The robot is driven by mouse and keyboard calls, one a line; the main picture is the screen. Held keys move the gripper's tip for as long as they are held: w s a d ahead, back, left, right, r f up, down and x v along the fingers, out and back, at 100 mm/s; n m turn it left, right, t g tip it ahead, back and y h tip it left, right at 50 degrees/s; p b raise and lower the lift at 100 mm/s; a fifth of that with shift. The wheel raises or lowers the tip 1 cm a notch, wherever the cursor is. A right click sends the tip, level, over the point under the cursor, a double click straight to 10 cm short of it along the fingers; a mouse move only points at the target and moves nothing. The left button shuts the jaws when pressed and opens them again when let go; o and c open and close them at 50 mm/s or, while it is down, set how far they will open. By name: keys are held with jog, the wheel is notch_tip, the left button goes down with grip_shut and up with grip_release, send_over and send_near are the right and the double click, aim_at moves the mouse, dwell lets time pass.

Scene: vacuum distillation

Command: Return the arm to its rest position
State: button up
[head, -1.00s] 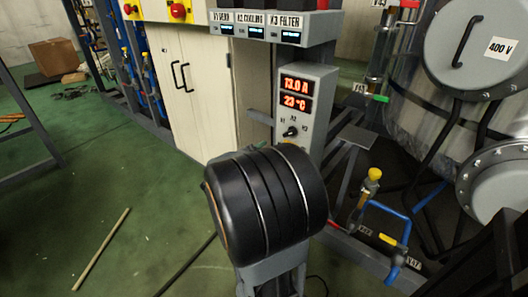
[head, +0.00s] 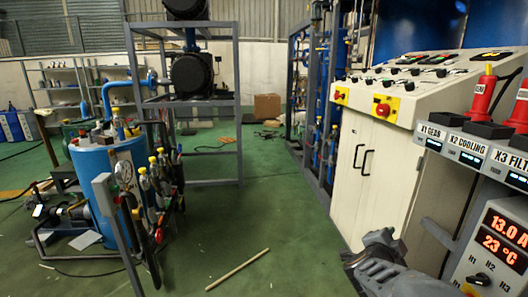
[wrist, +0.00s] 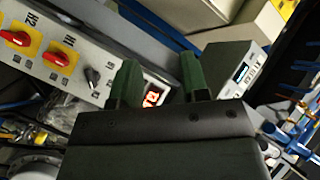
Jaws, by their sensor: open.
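My gripper (wrist: 158,80) shows in the wrist view with its two green fingers apart and nothing between them. Behind the fingers is a grey control panel (wrist: 80,62) with red knobs and a red lit display (wrist: 152,98). Contact with the panel cannot be told, but none is evident. In the head view a grey part of my arm (head: 385,272) shows at the bottom, in front of the white cabinet. The fingertips cannot be made out there.
A white cabinet (head: 366,165) with a control desk stands right of centre. The grey panel (head: 495,245) with red displays is at the right edge. A blue tank (head: 95,190) with valves stands left. A stick (head: 238,270) lies on the open green floor.

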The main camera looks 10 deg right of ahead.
jog(key=w+a+r+n+t+y+p, duration=0.2)
jog(key=a+r+n+y+p, duration=1.05)
jog(key=a, duration=0.55)
jog(key=s+a+r+n+g+p, duration=0.2)
jog(key=s+r+n+g+p, duration=0.1)
jog(key=s+n+g+p, duration=0.1)
jog(key=s+a+r+n+g+p, duration=0.3)
jog(key=s+p, duration=0.3)
jog(key=s, duration=0.2)
jog(key=shift+s+r+n+g, duration=0.3)
jog(key=shift+r+n+g, duration=0.1)
jog(key=shift+r, duration=0.35)
jog(key=shift+a+y, duration=0.1)
jog(key=shift+y, duration=0.15)
